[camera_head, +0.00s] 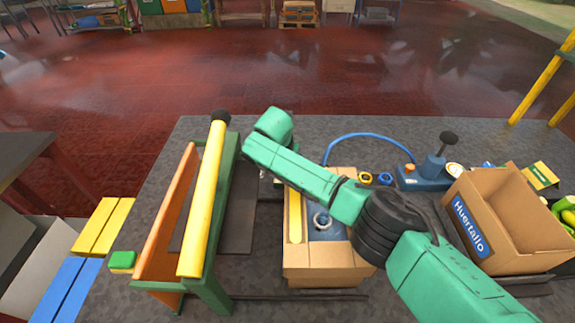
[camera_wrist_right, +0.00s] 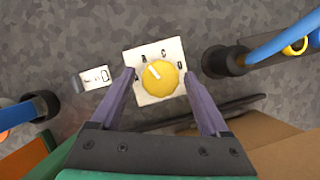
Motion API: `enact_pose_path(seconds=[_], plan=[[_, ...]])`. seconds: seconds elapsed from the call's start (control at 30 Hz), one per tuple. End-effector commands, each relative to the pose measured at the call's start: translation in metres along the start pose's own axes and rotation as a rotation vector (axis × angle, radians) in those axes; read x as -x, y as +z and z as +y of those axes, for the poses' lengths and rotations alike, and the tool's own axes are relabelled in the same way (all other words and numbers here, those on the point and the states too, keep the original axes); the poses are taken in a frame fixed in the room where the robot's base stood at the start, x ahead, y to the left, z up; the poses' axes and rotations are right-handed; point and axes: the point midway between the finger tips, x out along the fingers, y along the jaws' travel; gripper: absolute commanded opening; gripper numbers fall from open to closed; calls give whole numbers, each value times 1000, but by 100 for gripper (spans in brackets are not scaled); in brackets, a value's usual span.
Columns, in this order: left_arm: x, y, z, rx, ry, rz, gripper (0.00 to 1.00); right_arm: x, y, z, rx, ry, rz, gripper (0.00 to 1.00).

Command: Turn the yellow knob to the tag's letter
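The yellow knob (camera_wrist_right: 160,77) sits on a white square plate (camera_wrist_right: 142,93) with small dark letters around it, too small to read surely. Its white pointer mark points to the upper left, near one of the upper-left letters. A small white tag (camera_wrist_right: 95,78) with a dark letter, perhaps D or O, lies left of the plate. My right gripper (camera_wrist_right: 160,74) is open, its two purple fingers on either side of the knob, with gaps visible; contact is not seen. In the head view my right arm hides the knob. My left gripper is not in view.
An open cardboard box (camera_head: 328,273) holds a yellow bar and blue parts. An orange, yellow and green frame (camera_head: 205,195) stands left of it. A larger box (camera_head: 510,226), a blue hose (camera_head: 371,134) and a blue pump-like device (camera_head: 425,178) stand at right.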

Motion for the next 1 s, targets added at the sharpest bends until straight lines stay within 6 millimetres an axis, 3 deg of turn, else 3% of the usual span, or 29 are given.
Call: enact_pose_path(seconds=[0.3, 0.47, 0.9, 1.0], plan=[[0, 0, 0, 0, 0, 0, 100, 0, -1, 0, 0, -1, 3, 86], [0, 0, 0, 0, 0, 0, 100, 13, -1, 0, 1, 1, 3, 86], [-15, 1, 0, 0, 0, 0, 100, 124, -1, 1, 1, 3, -2, 86], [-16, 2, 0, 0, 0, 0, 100, 139, -1, 0, 0, 0, 1, 86]])
